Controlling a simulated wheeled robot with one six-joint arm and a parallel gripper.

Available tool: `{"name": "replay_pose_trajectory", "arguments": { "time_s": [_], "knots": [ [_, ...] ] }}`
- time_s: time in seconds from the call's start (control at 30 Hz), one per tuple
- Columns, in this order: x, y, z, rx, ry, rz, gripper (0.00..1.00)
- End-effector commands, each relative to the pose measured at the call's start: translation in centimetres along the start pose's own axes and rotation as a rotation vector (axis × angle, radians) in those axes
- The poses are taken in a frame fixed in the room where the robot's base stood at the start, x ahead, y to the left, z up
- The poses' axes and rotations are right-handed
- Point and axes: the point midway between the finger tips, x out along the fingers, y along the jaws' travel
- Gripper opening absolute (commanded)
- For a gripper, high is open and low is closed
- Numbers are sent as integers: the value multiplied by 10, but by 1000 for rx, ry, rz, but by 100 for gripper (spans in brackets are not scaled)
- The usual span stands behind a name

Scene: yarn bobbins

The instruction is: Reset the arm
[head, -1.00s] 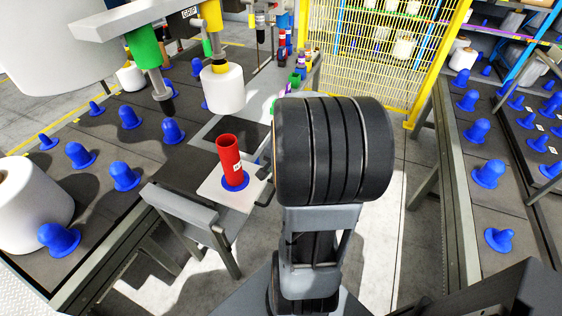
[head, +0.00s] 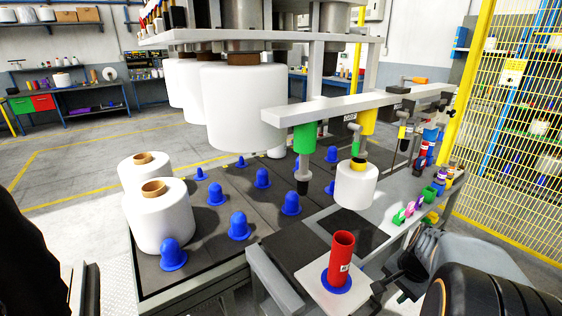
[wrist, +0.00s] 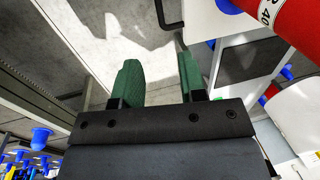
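My gripper (wrist: 158,80) shows in the wrist view with its two green fingers apart. Only floor, light and shadow show between them, so it is open and empty. In the head view my arm's dark, rounded links fill the bottom right corner, and the fingers cannot be made out clearly. A red tube (head: 341,258) stands upright on a blue base on a pale plate (head: 318,290), left of my arm. Part of the red tube (wrist: 290,22) also shows at the upper right of the wrist view, apart from the fingers.
White yarn bobbins (head: 163,220) and several blue pegs (head: 238,226) stand on the dark table at left. Large bobbins (head: 240,110) hang above it. A grey beam (head: 365,103) with coloured tools crosses above the plate. A yellow mesh fence (head: 520,130) stands at right. Floor is clear behind left.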

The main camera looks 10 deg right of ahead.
Motion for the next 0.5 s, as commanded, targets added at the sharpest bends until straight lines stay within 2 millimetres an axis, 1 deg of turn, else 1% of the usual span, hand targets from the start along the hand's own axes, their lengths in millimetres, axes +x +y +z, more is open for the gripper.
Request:
{"name": "replay_pose_trajectory", "arguments": {
  "time_s": [0.07, 0.1, 0.13, 0.27, 0.3, 0.5],
  "knots": [
    [3, 5, 3, -59, -11, 18, 38],
    [3, 10, 9, -119, -14, 37, 38],
    [-2, 7, 17, -183, -9, 47, 38],
    [-22, -16, 54, -466, 23, 69, 38],
    [-28, -23, 66, -550, 35, 72, 38],
    [-58, -53, 124, -912, 109, 54, 38]
  ]
}}
